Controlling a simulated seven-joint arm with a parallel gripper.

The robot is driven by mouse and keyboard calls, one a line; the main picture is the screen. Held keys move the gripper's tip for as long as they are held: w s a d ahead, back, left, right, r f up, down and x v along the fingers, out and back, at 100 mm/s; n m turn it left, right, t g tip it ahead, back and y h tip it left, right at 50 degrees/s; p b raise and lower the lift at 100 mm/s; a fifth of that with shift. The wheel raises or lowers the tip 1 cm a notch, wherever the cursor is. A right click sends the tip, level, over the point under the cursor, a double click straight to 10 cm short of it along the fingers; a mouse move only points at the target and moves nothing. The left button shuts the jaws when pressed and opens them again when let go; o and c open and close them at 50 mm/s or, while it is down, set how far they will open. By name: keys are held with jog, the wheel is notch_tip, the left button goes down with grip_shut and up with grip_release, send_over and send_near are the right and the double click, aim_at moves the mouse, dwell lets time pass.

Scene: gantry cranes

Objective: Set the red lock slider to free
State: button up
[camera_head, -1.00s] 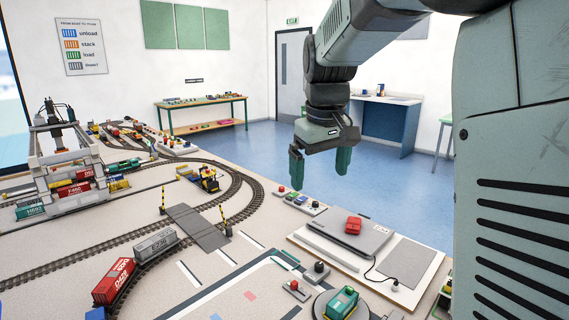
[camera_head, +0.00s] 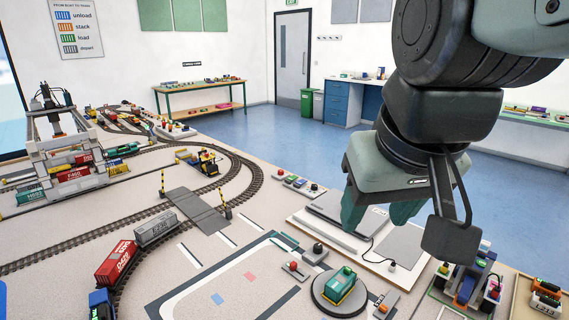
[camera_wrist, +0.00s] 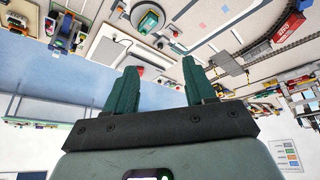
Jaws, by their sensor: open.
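A small grey plate with a red knob (camera_head: 295,267) lies on the table left of the green engine's turntable (camera_head: 316,290). Another small plate with an orange-red piece (camera_head: 383,307) lies just right of the turntable. I cannot tell for sure which one is the lock slider, or read its setting. My gripper (camera_head: 377,214) is open and empty, above the grey board and apart from both small plates. The wrist view shows its two green fingers spread (camera_wrist: 160,68), with a red block (camera_wrist: 139,70) on the board below, partly hidden by a finger.
A black-knobbed control (camera_head: 317,250) stands above the turntable. A row of small buttons (camera_head: 297,182) lies behind the board. A gantry crane with containers (camera_head: 62,165) stands at left; train wagons (camera_head: 116,263) are on the track. A coloured model (camera_head: 466,285) stands at right.

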jog(key=shift+n+g, duration=0.5)
jog(key=shift+n, duration=0.2)
jog(key=w, duration=0.5)
jog(key=w+a, duration=0.1)
jog(key=w, duration=0.2)
jog(key=shift+r, duration=0.1)
jog(key=shift+c, duration=0.2)
jog(key=n+g, duration=0.4)
jog(key=n, duration=0.2)
send_over(293, 266)
jog(key=w, duration=0.2)
notch_tip(293, 266, down, 34)
jog(key=f, duration=1)
jog(key=shift+s+a+f, duration=0.1)
jog(key=shift+s+f, duration=0.15)
jog(key=shift+f, duration=0.15)
jog(key=shift+c, duration=0.2)
grip_shut()
